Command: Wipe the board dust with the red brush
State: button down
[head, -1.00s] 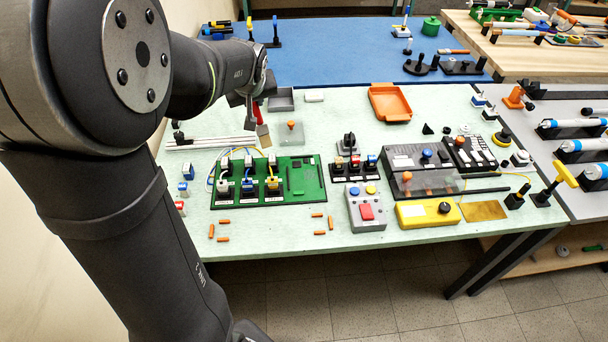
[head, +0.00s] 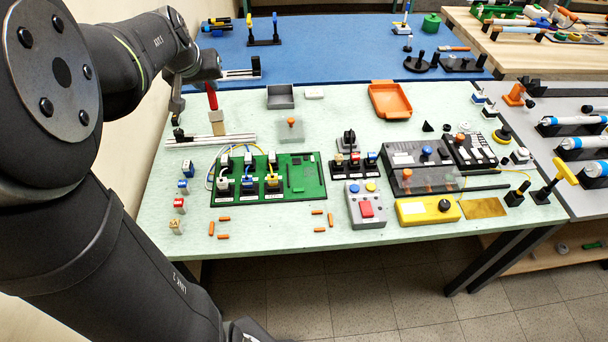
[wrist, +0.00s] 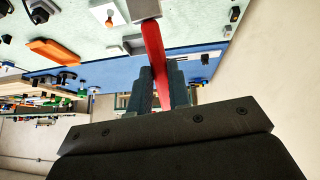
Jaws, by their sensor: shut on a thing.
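The brush has a red handle (head: 211,97) and a pale bristle head (head: 217,122). My gripper (head: 209,84) is shut on the handle, with the bristles hanging down. In the wrist view, my fingers (wrist: 162,82) close around the red handle (wrist: 155,52), and its far end meets a grey-white head. The brush is at the table's back left, behind the green circuit board (head: 310,197). The bristle head shows just above the metal rails; whether it touches them I cannot tell. The board carries several plugs and yellow and blue wires. I cannot make out dust on it.
Metal rails (head: 205,140) lie behind the board. Small blocks (head: 183,187) line its left side, and orange pieces (head: 224,218) lie in front. A grey tray (head: 281,104) stands right of the brush. A control box (head: 365,221) and connector strip stand at the right.

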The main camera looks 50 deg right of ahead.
dwell(0.3)
jog(key=s+d+f+n+h, duration=0.1)
jog(key=s+d+f, duration=0.3)
jog(key=s+d, duration=0.25)
jog(key=s+d+f+n, duration=0.1)
jog(key=s+d+f, duration=0.2)
jog(key=s+d, duration=0.35)
jog(key=shift+w+d+f, duration=0.15)
jog(key=shift+d+f, duration=0.1)
jog(key=shift+f, duration=0.6)
jog(key=shift+w+d+f, duration=0.1)
jog(key=shift+d+f, duration=0.15)
jog(key=shift+f, duration=0.6)
jog(key=shift+w+d+f, duration=0.15)
jog(key=shift+d+f, duration=0.1)
jog(key=shift+f, duration=0.6)
